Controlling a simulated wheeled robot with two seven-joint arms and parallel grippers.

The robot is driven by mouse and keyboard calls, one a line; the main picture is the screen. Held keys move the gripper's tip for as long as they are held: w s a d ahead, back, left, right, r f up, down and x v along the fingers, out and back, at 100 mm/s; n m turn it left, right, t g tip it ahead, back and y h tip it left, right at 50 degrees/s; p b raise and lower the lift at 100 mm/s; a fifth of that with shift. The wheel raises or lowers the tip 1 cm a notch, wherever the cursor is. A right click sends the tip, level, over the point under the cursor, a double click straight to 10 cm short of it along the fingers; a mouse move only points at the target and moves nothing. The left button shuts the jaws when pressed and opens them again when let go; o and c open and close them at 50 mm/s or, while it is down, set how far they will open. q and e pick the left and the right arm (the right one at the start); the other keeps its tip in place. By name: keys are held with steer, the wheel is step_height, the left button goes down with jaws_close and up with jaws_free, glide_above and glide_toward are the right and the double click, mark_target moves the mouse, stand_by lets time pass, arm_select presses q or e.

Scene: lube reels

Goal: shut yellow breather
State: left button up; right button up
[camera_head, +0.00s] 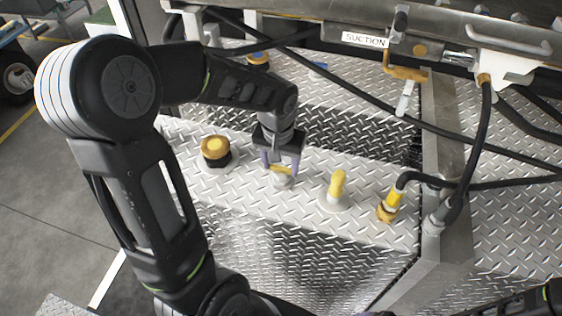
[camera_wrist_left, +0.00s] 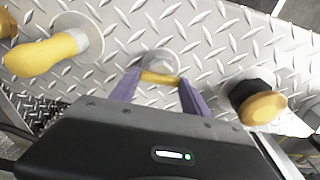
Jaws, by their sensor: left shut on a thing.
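The yellow breather (camera_head: 281,171) stands on a round grey base on the diamond-plate deck, in the middle of the head view. It also shows in the left wrist view as a yellow bar (camera_wrist_left: 160,78) between the fingers. My left gripper (camera_head: 281,168) reaches down over it, its purple fingers on either side. In the left wrist view the fingers (camera_wrist_left: 158,80) are shut on the yellow bar, at its two ends. The fingers and palm hide part of the breather. My right gripper is not in view; only a bit of dark arm shows at the lower right.
A black fitting with an orange-yellow cap (camera_head: 215,147) stands to the left. A yellow elbow (camera_head: 337,184) and a yellow hose fitting (camera_head: 389,206) stand to the right. Black hoses (camera_head: 480,150) cross the right side. A metal beam with a SUCTION label (camera_head: 365,40) runs behind.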

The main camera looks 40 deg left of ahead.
arm_select(q)
steer(key=o, duration=1.4)
steer(key=shift+o, duration=0.2)
steer(key=shift+r, duration=0.15)
step_height(320, 180, up, 8)
steer(key=shift+s+d+f+b, duration=0.15)
steer(key=shift+s+f+b, duration=0.1)
steer(key=shift+s+b, duration=0.15)
